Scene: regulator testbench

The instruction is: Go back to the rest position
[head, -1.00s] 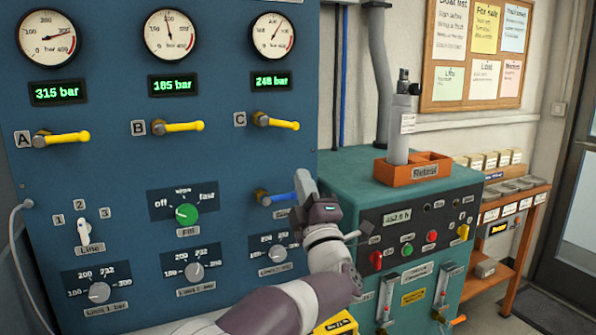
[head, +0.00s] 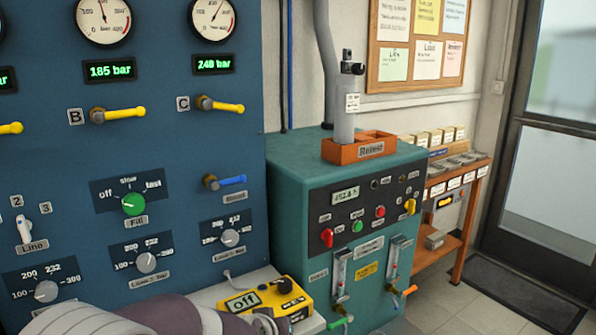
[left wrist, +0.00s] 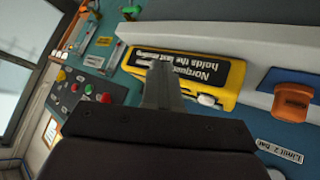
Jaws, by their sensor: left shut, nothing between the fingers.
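In the head view my left arm comes in along the bottom edge, in front of the blue panel (head: 80,170); its gripper is not visible there. In the left wrist view my left gripper (left wrist: 163,75) is shut and empty, its fingers pointing toward a yellow box (left wrist: 222,72) with a black label. I cannot tell whether they touch the box. The blue bleed handle (head: 226,182) stands free on the panel. My right gripper is in neither view.
A yellow device reading "Off" (head: 262,300) sits on the ledge below the panel. A teal cabinet (head: 290,170) with knobs and valves stands to its right, with an orange tray (head: 345,152) on top. An orange shelf (head: 450,225) and a glass door (head: 540,170) are farther right.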

